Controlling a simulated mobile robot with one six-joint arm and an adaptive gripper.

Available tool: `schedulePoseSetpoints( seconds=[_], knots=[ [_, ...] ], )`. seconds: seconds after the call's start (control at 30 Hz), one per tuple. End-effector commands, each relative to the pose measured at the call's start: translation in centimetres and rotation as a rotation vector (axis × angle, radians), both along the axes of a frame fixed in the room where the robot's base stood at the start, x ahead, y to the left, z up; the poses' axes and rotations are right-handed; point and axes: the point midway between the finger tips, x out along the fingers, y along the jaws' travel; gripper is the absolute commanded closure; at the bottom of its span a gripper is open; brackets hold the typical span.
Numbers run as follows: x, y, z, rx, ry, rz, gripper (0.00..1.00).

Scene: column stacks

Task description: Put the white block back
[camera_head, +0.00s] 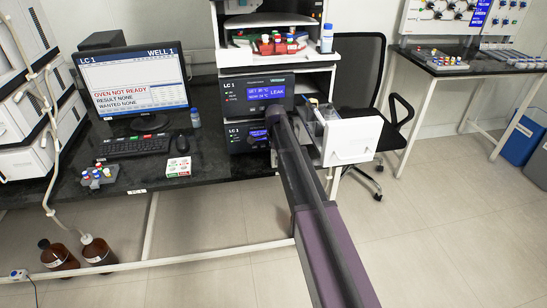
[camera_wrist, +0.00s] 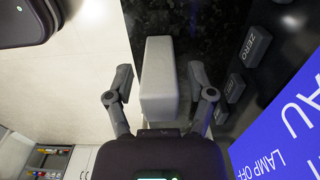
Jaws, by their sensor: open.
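The white block (camera_wrist: 158,85) is a long, pale upright shape in the middle of the wrist view, in front of a dark speckled surface. My gripper (camera_wrist: 160,70) is open, with one dark finger on each side of the block and a visible gap on both sides. Whether the block's far end touches anything is hidden. In the head view my arm reaches to the instrument stack (camera_head: 258,92); my gripper and the white block cannot be made out there.
A panel with a blue display (camera_wrist: 285,130) and a ZERO key (camera_wrist: 255,45) is close on the right in the wrist view. In the head view, an open white drawer (camera_head: 352,142) juts out right of my arm. A monitor (camera_head: 133,85) and keyboard (camera_head: 138,146) are left.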

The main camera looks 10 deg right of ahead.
Motion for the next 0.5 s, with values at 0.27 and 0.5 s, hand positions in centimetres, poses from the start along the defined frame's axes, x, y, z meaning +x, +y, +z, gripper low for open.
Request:
schedulePoseSetpoints(
  seconds=[0.27, 0.5],
  knots=[
    [0.0, 0.0, 0.1, 0.000, 0.000, 0.000, 0.30],
    [0.0, 0.0, 1.1, 0.000, 0.000, 0.000, 0.30]
  ],
)
